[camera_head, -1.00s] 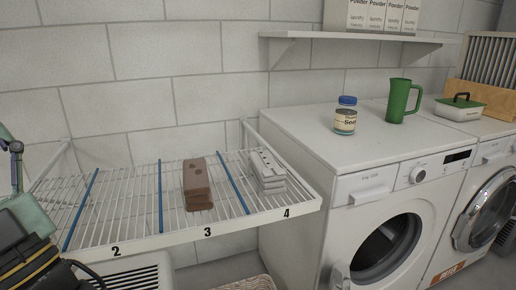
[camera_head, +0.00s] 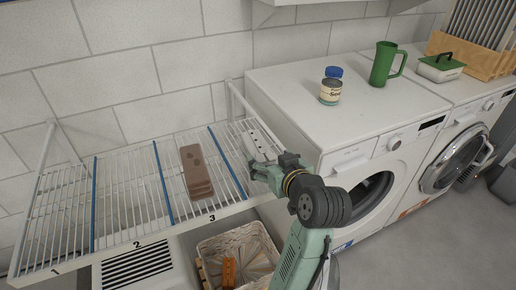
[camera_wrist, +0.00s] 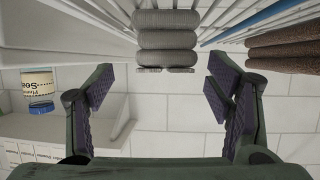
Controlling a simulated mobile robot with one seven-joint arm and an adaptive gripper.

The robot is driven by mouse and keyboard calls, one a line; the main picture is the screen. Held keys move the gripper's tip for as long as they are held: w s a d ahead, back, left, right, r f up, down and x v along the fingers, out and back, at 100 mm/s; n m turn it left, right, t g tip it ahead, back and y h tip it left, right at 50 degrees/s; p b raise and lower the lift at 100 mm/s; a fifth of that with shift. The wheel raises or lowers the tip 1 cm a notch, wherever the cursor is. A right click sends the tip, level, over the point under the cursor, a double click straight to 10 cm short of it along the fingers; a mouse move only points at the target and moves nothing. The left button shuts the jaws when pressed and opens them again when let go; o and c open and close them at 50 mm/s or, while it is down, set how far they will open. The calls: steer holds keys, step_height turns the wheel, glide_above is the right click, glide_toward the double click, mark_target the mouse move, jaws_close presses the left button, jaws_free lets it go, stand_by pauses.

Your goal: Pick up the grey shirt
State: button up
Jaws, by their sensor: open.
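The grey shirt (camera_head: 258,142) lies folded in a light grey stack on the wire rack, in the section right of the last blue divider. My gripper covers part of it in the head view. In the wrist view the grey shirt (camera_wrist: 165,38) shows as stacked folds at the top centre, just beyond the gap between my fingers. My gripper (camera_wrist: 160,92) is open and empty, its two dark-padded fingers apart on either side below the stack. In the head view my gripper (camera_head: 262,172) is at the rack's front edge, close to the shirt.
A folded brown stack (camera_head: 196,172) lies in the neighbouring section, beyond a blue divider (camera_head: 228,163). A washing machine (camera_head: 345,120) stands right of the rack, with a blue-capped jar (camera_head: 331,87) and a green mug (camera_head: 385,65) on top. A basket (camera_head: 240,250) stands below.

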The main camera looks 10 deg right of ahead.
mark_target(266, 156)
steer(key=x, duration=0.3)
steer(key=shift+r, duration=0.1)
steer(key=x, duration=0.1)
steer(key=p+x, duration=0.1)
steer(key=x, duration=0.1)
steer(key=p+x, duration=0.1)
steer(key=shift+w+a+r, duration=0.25)
steer(key=shift+w+a, duration=0.05)
steer(key=shift+w+f, duration=0.25)
steer(key=shift+w, duration=0.2)
steer(key=shift+c, duration=0.5)
steer(key=c, duration=1.2)
steer(key=shift+r, duration=0.1)
